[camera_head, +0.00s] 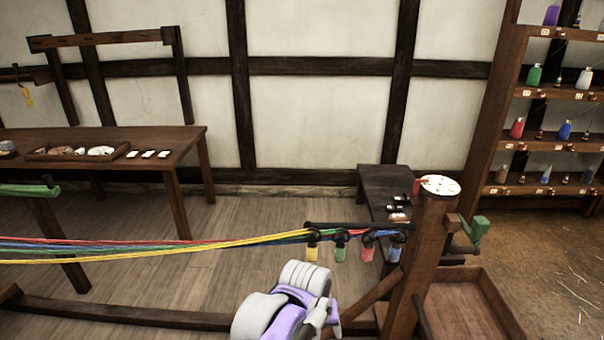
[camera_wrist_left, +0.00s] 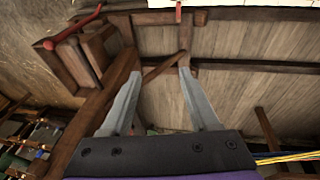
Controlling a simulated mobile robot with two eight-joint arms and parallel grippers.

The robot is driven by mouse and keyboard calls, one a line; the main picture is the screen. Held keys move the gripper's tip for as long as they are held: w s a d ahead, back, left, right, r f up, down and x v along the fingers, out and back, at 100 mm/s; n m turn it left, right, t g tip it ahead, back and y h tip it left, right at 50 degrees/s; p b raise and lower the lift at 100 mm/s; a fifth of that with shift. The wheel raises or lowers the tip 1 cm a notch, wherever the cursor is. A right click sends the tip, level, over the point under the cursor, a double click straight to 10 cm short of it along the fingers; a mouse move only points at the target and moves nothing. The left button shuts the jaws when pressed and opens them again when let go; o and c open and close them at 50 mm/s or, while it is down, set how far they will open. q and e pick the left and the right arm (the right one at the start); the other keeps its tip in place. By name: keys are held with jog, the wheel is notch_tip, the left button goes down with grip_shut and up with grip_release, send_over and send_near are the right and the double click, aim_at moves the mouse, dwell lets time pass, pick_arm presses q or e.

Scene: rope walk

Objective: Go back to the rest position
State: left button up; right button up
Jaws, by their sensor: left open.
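My left arm and wrist (camera_head: 290,308), white and purple, show at the bottom centre of the head view, below the rope strands and left of the wooden post. In the left wrist view my left gripper (camera_wrist_left: 159,73) has its two grey fingers spread, with nothing between them. Its fingertips are hard to make out in the head view. My right gripper is in neither view. Yellow, red, green and blue strands (camera_head: 150,247) run from the left edge to a dark bar with hooks (camera_head: 345,228) beside the post. Coloured tags hang under the hooks.
The wooden post (camera_head: 415,265) with a white round top (camera_head: 440,185) stands close right of my arm. A long table (camera_head: 185,145) stands back left, a shelf with bottles (camera_head: 500,110) back right. A floor beam (camera_head: 120,313) runs lower left.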

pick_arm(q)
jog(key=s+a+t+y+p, duration=0.1)
jog(key=s+a+p, duration=0.1)
jog(key=s+a, duration=0.6)
jog(key=s+a+f+t+y+p, duration=0.1)
jog(key=s+a+p, duration=0.1)
jog(key=s+a, duration=0.6)
jog(key=a, duration=0.6)
jog(key=shift+s+a+f+t, duration=0.15)
jog(key=shift+a+f+t, duration=0.1)
jog(key=shift+t, duration=0.15)
